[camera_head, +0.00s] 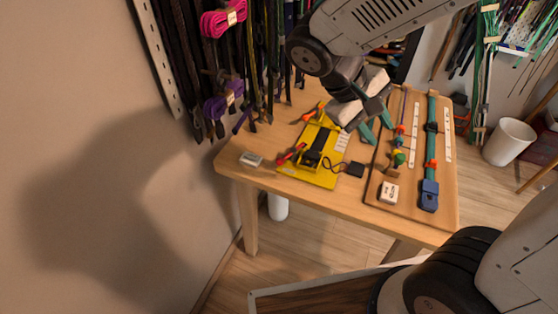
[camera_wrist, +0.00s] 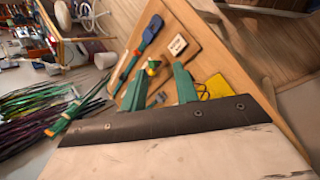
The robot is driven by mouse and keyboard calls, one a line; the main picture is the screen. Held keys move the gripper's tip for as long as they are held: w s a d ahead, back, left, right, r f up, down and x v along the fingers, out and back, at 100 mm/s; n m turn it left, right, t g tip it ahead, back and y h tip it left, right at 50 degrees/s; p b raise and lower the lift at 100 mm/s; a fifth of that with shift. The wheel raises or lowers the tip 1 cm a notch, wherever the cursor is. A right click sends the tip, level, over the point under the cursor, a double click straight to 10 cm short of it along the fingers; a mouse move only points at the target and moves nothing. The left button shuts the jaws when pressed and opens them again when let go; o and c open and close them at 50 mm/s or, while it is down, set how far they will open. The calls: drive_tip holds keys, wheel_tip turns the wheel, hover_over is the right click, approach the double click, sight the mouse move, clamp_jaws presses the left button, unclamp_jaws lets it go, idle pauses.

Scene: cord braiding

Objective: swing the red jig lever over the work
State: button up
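My gripper (camera_head: 379,132) is above the table, near the left edge of the wooden board (camera_head: 411,209). Its two green fingers are apart with nothing held between them; they also show in the wrist view (camera_wrist: 161,69). The board carries a jig with small red, yellow and green parts (camera_head: 399,145), just right of the fingers. In the wrist view a green and yellow part (camera_wrist: 153,67) appears between the fingertips. A red piece (camera_head: 431,163) crosses the teal strap (camera_head: 432,130) on the board. I cannot tell which red part is the lever.
A white block (camera_head: 389,191) sits on the board's front. A small grey box (camera_head: 251,160) is at the table's left. Cords hang behind.

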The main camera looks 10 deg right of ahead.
drive_tip(key=w+a+f+n+t+h, duration=0.4)
drive_tip(key=w+a+f+n+h, duration=0.1)
drive_tip(key=w+a+f, duration=0.35)
drive_tip(key=n+t+y, duration=0.1)
drive_tip(key=n+t, duration=0.6)
drive_tip(key=t, duration=0.1)
approach(277, 164)
drive_tip(key=r+x, duration=0.1)
drive_tip(key=x, duration=1)
drive_tip(key=shift+w+d+f, duration=0.1)
drive_tip(key=shift+f, duration=0.35)
clamp_jaws()
